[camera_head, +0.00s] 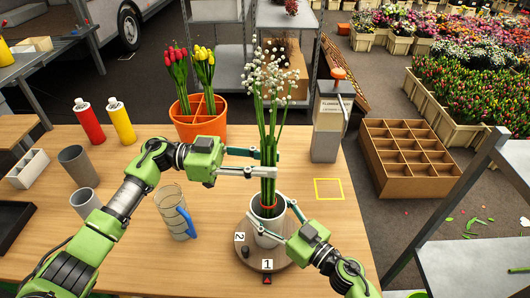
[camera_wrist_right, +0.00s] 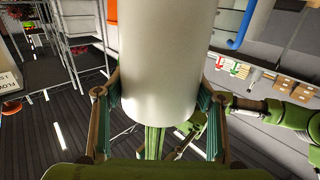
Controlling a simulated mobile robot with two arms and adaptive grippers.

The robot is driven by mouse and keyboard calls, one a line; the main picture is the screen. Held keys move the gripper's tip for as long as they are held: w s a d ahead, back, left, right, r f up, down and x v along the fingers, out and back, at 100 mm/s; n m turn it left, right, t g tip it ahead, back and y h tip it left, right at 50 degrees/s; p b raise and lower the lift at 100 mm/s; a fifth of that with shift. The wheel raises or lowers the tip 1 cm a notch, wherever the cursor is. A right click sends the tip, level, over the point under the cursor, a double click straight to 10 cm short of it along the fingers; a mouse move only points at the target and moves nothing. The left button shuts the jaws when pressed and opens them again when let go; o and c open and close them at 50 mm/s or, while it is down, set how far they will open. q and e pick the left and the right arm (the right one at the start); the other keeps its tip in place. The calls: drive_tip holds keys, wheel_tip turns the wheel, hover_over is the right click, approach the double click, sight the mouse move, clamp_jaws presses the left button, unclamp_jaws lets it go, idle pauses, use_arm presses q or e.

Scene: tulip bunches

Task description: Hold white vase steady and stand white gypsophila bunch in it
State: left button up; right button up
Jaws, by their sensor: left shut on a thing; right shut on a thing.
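The white gypsophila bunch (camera_head: 266,78), long green stems under white blossoms, stands nearly upright above the white vase (camera_head: 264,238). Its lower stems and a red band show at the vase mouth; the stem ends are hidden. My left gripper (camera_head: 272,161) is shut around the stems above the vase. My right gripper (camera_head: 276,217) is shut on the vase from the right, near its upper part. In the right wrist view the vase (camera_wrist_right: 165,60) fills the middle between the fingers, and green stems (camera_wrist_right: 154,142) show beyond its mouth.
The vase stands on a round board (camera_head: 246,262) with number tags. A glass jug (camera_head: 174,212) with a blue handle is to the left. An orange divided pot (camera_head: 200,122) holds red and yellow tulips. A grey dispenser (camera_head: 327,130) and a yellow square outline (camera_head: 328,189) are to the right.

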sight(265, 187)
use_arm(q)
drive_tip(key=shift+f, duration=3.7)
drive_tip(key=shift+f, duration=0.3)
drive_tip(key=shift+f, duration=0.25)
drive_tip(key=o, duration=1.3)
drive_tip(key=o, duration=0.6)
drive_tip(key=shift+o, duration=0.2)
drive_tip(key=a, duration=0.7)
drive_tip(key=shift+w+a, duration=0.25)
drive_tip(key=shift+w, duration=0.15)
